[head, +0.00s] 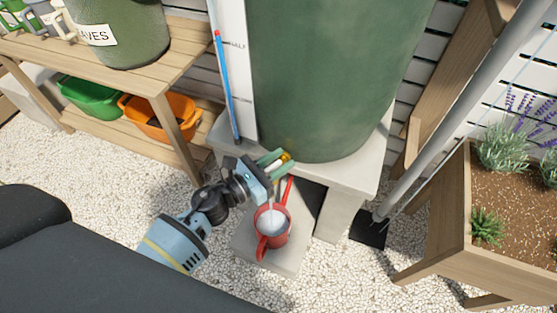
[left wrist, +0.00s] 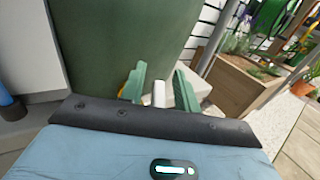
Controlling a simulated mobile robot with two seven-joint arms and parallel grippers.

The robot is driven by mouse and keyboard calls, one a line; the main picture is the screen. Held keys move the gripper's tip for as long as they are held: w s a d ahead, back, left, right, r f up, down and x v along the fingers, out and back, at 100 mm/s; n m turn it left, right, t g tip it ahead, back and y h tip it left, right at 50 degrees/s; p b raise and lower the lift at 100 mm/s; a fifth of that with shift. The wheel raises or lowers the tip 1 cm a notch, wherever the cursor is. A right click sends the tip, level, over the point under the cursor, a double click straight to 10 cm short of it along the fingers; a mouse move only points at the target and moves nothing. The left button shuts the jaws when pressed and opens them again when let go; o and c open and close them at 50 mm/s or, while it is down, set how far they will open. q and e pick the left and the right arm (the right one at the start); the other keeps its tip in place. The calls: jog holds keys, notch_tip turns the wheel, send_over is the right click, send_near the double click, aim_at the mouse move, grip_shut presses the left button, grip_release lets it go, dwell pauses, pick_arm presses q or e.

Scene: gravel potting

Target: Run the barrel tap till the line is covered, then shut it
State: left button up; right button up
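The green barrel (head: 330,75) stands on a pale slab stand. Its brass tap (head: 286,156) shows low on its front, mostly hidden by my left gripper (head: 273,163). In the left wrist view the green fingers (left wrist: 160,92) stand apart around a white tap lever (left wrist: 158,96), with gaps visible on both sides. A red can (head: 284,237) stands upright below on a grey block, with pale water (head: 270,224) inside. A thin whitish stream seems to fall into it. I cannot make out a line in the can. My right gripper is out of view.
A white gauge board (head: 236,60) with a blue, red-tipped tube (head: 223,90) stands left of the barrel. A wooden shelf (head: 150,75) with green and orange tubs is at left. A planter (head: 455,205) and a grey downpipe (head: 440,120) are at right.

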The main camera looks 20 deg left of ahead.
pick_arm(q)
grip_shut()
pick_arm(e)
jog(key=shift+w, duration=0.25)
